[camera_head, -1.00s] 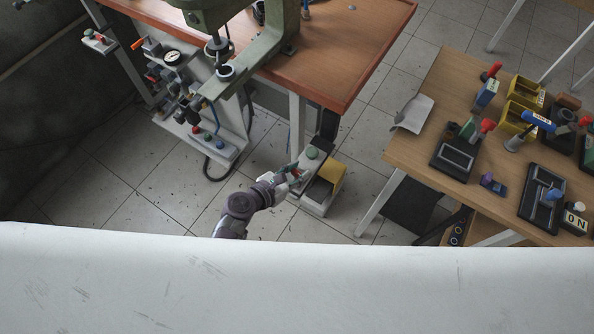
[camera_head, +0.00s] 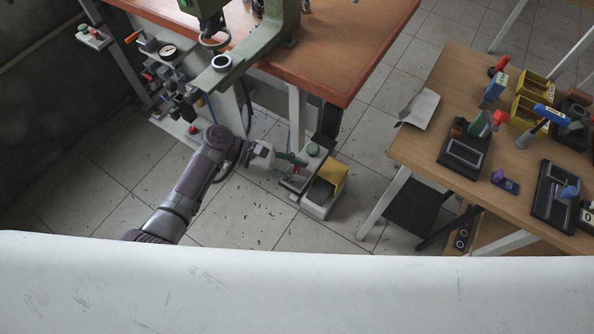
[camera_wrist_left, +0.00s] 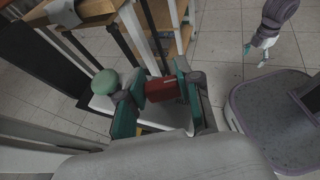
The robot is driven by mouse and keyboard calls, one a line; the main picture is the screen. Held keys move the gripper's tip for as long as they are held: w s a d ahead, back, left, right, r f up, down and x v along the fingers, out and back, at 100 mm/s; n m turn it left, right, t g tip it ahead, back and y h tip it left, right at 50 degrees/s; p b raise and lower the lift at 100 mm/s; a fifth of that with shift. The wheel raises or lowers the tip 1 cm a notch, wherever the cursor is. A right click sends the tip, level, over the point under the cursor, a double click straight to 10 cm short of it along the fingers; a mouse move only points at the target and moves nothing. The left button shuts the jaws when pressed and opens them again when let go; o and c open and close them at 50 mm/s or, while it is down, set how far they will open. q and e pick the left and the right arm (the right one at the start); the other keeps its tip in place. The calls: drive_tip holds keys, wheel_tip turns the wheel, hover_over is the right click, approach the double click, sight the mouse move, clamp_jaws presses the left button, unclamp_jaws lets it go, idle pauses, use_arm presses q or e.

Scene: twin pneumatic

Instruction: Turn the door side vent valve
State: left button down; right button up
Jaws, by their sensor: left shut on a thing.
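My left gripper (camera_head: 298,165) reaches in from the left in the head view, at a white box with a green round button (camera_head: 313,150). In the left wrist view its teal fingers (camera_wrist_left: 158,98) are shut on a red block-like part (camera_wrist_left: 160,88). This red part looks like the valve's handle, but its mounting is hidden by the fingers. The green button also shows in the wrist view (camera_wrist_left: 105,82), beside the left finger. My right gripper (camera_wrist_left: 256,56) hangs open and empty at the upper right of the wrist view.
A yellow-covered pedal box (camera_head: 325,190) stands right beside the gripper. Above it is a brown workbench (camera_head: 340,60) with a green press (camera_head: 245,60) and a valve panel at left. A wooden table (camera_head: 420,150) with small devices stands at right. Tiled floor lies between.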

use_arm(q)
drive_tip(key=m+g+b, duration=0.2)
drive_tip(key=m+g, duration=0.1)
drive_tip(key=shift+f+g+y, duration=0.2)
drive_tip(key=shift+g+y, duration=0.1)
drive_tip(key=shift+y, duration=0.1)
drive_tip(key=shift+r+m+g+y+b, duration=0.1)
drive_tip(key=shift+m+g+y+b, duration=0.4)
drive_tip(key=shift+m+g+b, duration=0.45)
drive_tip(key=c, duration=0.8)
unclamp_jaws()
drive_tip(key=shift+o, duration=0.2)
